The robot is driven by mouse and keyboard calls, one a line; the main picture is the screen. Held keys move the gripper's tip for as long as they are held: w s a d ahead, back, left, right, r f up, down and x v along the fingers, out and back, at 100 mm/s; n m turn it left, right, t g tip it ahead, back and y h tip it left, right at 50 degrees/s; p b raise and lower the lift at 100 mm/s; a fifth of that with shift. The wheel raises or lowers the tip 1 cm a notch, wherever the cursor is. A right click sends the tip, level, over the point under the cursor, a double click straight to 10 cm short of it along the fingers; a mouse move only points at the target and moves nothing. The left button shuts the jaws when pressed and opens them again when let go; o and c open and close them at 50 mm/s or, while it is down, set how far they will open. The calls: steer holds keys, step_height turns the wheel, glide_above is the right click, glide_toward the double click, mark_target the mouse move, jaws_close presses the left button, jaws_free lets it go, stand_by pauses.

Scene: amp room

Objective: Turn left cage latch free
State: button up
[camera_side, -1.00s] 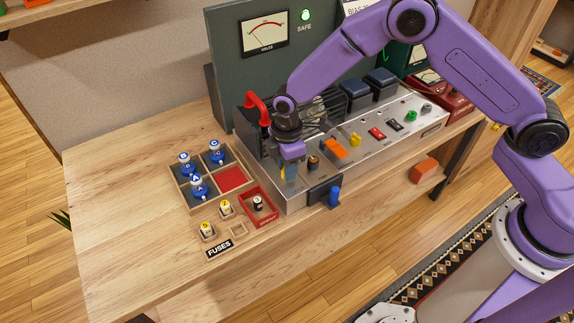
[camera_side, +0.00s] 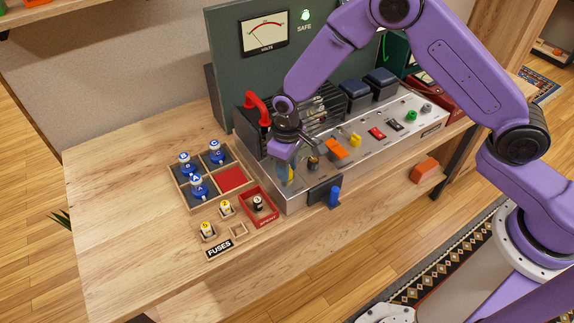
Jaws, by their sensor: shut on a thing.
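The dark wire cage (camera_side: 318,104) stands on the silver amp chassis (camera_side: 385,138), with a red handle (camera_side: 257,106) at its left. My gripper (camera_side: 288,176) points down at the chassis's left front end and is shut on a small yellow part, which I take to be the left cage latch (camera_side: 291,173). The fingers and wrist hide most of this latch, so its exact angle cannot be told. A similar yellow piece (camera_side: 355,139) shows farther right on the chassis top.
A wooden tray (camera_side: 176,181) with several blue-topped pieces and a red fuse box (camera_side: 260,205) lie left of the chassis. The table's left side (camera_side: 115,190) is clear.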

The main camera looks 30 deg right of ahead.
steer(key=m, duration=0.5)
steer(key=shift+m, duration=0.3)
stand_by(0.5)
steer(key=o, duration=1)
steer(key=shift+r, duration=0.1)
step_height(320, 180, up, 17)
steer(key=shift+r, duration=0.1)
steer(key=shift+s, duration=0.1)
steer(key=s+d+r+n, duration=0.1)
steer(key=s+d+n, duration=0.3)
steer(key=s, duration=0.6)
steer(key=s+d+r+n, duration=0.1)
steer(key=s+d+n, duration=0.3)
steer(key=s+d, duration=0.4)
steer(key=s+d+n, duration=0.4)
steer(key=s+d, duration=0.2)
steer(key=s, duration=0.5)
steer(key=shift+s+d+r, duration=0.1)
steer(key=shift+s+r, duration=0.25)
steer(key=shift+r, duration=0.05)
